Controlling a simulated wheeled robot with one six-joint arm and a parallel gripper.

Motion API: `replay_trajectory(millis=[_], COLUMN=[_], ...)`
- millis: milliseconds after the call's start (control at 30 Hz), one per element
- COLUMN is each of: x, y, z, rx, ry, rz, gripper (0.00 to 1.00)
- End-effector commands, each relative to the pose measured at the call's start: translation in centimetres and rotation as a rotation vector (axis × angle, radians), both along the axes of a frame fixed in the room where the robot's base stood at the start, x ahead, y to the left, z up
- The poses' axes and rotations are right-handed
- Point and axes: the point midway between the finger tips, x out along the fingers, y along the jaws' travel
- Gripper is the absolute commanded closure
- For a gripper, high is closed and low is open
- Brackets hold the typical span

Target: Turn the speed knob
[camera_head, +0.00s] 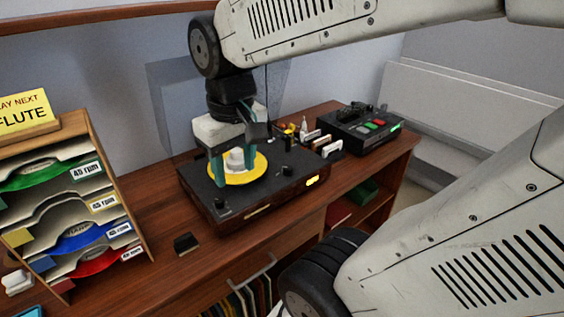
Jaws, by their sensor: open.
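A record player (258,200) with a black top and wooden sides stands on the wooden cabinet. A yellow disc (239,179) lies on it, with a pale rounded piece (236,160) at its middle. My gripper (234,183) points down over the disc, its two teal fingers apart on either side of the pale piece. I cannot tell whether they touch it. A small dark knob (221,204) sits at the front left corner of the top. Another dark knob (287,170) sits on the right side. I cannot read which is the speed knob.
A wooden rack (130,222) with several coloured records stands on the left, under a yellow sign (23,111). A small black block (186,243) lies in front of the player. A black box with coloured buttons (360,129) stands at the right. My arm crosses above.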

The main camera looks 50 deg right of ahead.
Motion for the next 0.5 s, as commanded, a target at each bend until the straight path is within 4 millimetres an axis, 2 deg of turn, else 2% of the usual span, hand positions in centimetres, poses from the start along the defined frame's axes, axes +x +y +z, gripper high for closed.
replay_trajectory(millis=[33, 100, 233, 400, 500], x=[1.7, 3.8, 6.6, 7.9, 7.9], y=[-2.2, -5.3, -11.9, -20.0, -23.4], z=[-0.5, -1.3, -3.6, -7.1, -8.9], rx=[0.003, 0.005, 0.013, 0.025, 0.030], ry=[0.019, 0.032, 0.053, 0.071, 0.078], rz=[-0.050, -0.105, -0.202, -0.306, -0.347], gripper=[0.50, 0.50, 0.50, 0.50, 0.50])
